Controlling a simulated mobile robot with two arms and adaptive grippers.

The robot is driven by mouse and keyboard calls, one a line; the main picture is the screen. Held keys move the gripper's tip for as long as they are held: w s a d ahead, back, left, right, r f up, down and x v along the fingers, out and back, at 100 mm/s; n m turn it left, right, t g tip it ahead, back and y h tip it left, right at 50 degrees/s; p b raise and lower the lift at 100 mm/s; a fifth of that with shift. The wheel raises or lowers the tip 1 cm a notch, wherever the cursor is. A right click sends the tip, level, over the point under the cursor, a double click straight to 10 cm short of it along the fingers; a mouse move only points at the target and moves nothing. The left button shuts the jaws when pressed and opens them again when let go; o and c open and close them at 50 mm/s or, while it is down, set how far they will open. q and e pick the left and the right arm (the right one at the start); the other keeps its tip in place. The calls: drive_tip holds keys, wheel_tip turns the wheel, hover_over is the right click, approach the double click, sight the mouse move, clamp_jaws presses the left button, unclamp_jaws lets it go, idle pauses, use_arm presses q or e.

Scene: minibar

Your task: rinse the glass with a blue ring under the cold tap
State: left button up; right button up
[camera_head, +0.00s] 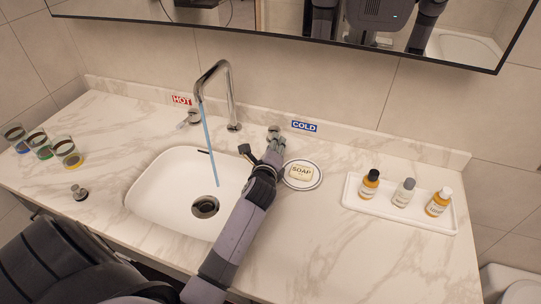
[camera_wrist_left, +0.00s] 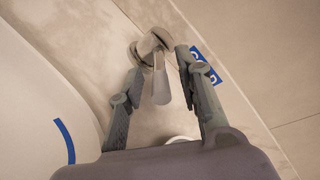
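The glass with a blue ring (camera_head: 20,146) stands at the far left of the counter, beside the green-ringed and yellow-ringed glasses. Blue water (camera_head: 209,143) runs from the spout (camera_head: 231,98) into the white basin (camera_head: 155,187). The cold tap (camera_head: 273,132) is by the COLD sign (camera_head: 304,126). My left gripper (camera_head: 261,148) is at this tap. In the left wrist view its fingers (camera_wrist_left: 158,88) are open, with the tap's lever (camera_wrist_left: 161,86) between them; contact is unclear. My right gripper is not in view.
The hot tap (camera_head: 190,117) is left of the spout. A soap dish (camera_head: 302,184) sits just right of my left gripper. A white tray (camera_head: 362,205) with several bottles is further right. A small dark-and-metal piece (camera_head: 79,192) lies left of the basin.

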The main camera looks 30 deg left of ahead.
use_arm(q)
drive_tip(key=v, duration=1.1)
drive_tip(key=shift+d, duration=0.1)
